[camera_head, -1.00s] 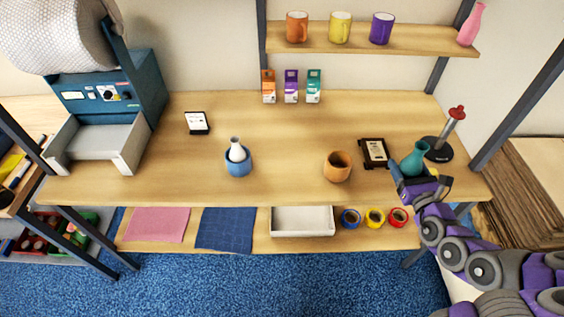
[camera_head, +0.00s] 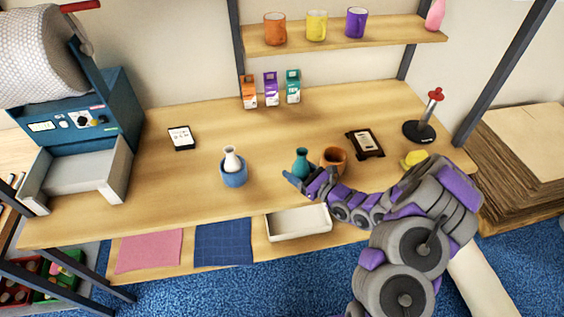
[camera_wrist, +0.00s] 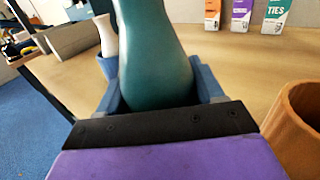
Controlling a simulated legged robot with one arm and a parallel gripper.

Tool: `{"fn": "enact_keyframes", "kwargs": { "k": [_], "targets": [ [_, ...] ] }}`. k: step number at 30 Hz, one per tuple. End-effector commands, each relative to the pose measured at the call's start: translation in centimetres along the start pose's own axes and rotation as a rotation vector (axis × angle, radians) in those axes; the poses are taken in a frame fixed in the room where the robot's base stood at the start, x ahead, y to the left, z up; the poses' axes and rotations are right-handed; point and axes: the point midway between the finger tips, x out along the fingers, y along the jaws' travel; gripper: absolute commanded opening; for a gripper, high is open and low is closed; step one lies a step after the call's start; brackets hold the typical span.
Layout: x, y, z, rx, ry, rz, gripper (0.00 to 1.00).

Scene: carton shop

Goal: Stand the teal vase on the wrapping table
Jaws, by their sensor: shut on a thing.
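The teal vase (camera_head: 301,163) is upright over the wrapping table (camera_head: 200,200), between the blue pot and the orange-brown pot. My gripper (camera_head: 299,179) is shut on it. In the wrist view the teal vase (camera_wrist: 155,55) stands between the blue jaws of my gripper (camera_wrist: 158,90), one on each side. Its base is hidden behind the gripper, so I cannot tell whether it touches the tabletop.
A blue pot (camera_head: 233,176) holding a white vase (camera_head: 232,158) is to the left. An orange-brown pot (camera_head: 334,158) is close on the right. A dark framed plaque (camera_head: 365,143) and a red-topped stand (camera_head: 420,132) are farther right. Small cartons (camera_head: 270,90) stand at the back.

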Motion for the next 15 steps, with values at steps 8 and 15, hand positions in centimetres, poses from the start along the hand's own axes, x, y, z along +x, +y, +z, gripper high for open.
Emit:
{"fn": "enact_keyframes", "kwargs": {
  "k": [8, 15],
  "targets": [
    [5.9, -2.0, -0.7, -0.001, -0.007, 0.004, 0.23],
    [8.3, -3.1, -0.6, 0.005, -0.012, -0.002, 0.23]
  ]
}}
